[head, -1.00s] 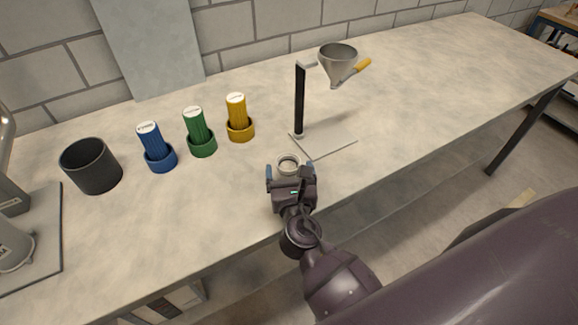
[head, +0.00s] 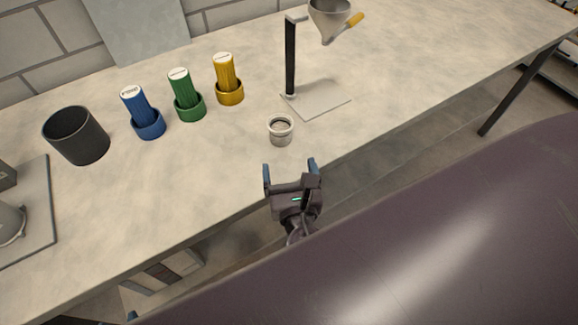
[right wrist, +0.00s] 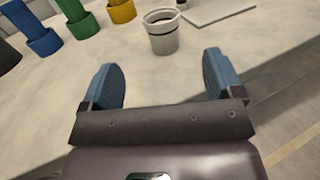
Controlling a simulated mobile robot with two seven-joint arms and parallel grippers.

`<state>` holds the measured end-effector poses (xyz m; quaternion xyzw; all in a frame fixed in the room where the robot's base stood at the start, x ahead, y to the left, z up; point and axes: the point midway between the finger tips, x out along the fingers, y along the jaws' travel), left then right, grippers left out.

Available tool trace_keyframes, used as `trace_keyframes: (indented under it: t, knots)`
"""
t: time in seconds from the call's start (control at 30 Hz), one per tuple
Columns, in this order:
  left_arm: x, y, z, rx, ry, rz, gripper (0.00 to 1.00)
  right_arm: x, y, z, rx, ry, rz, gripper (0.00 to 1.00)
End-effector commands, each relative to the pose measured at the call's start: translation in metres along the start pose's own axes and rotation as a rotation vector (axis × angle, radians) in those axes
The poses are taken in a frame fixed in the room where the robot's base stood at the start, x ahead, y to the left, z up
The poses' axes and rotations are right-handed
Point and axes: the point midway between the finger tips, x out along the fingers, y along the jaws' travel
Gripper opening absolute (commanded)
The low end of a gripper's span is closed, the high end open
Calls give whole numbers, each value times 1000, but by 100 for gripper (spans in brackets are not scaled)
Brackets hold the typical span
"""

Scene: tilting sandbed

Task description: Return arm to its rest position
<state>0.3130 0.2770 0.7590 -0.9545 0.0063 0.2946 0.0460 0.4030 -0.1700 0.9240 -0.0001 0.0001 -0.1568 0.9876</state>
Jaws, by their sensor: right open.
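My right gripper (head: 290,168) is open and empty at the table's front edge, with its blue-padded fingers apart. Its fingers also show in the right wrist view (right wrist: 165,85), spread with nothing between them. A small grey cup (head: 280,130) stands upright on the table just beyond the fingertips, apart from them. The cup shows ahead of the fingers in the right wrist view (right wrist: 162,32). My left gripper is not in view.
Blue (head: 142,112), green (head: 186,95) and yellow (head: 229,78) ribbed cylinders stand in matching round holders. A dark cup (head: 78,136) is at left. A stand (head: 291,60) with a funnel (head: 330,18) is behind the grey cup. The front right of the table is clear.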

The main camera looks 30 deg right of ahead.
Motion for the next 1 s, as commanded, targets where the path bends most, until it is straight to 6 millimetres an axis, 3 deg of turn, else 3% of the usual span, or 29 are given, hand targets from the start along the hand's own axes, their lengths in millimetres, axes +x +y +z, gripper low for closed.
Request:
trace_keyframes:
  t: [0.33, 0.47, 0.8, 1.0]
  knots:
    - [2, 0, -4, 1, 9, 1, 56, 0, -2, 0, 16, 5, -7, 86]
    - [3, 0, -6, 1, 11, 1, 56, 2, -22, -4, 162, 42, -70, 86]
    - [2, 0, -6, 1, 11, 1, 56, -14, -113, -35, 1068, 212, -511, 86]
    - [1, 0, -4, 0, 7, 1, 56, -40, -143, -53, 1571, 269, -835, 86]
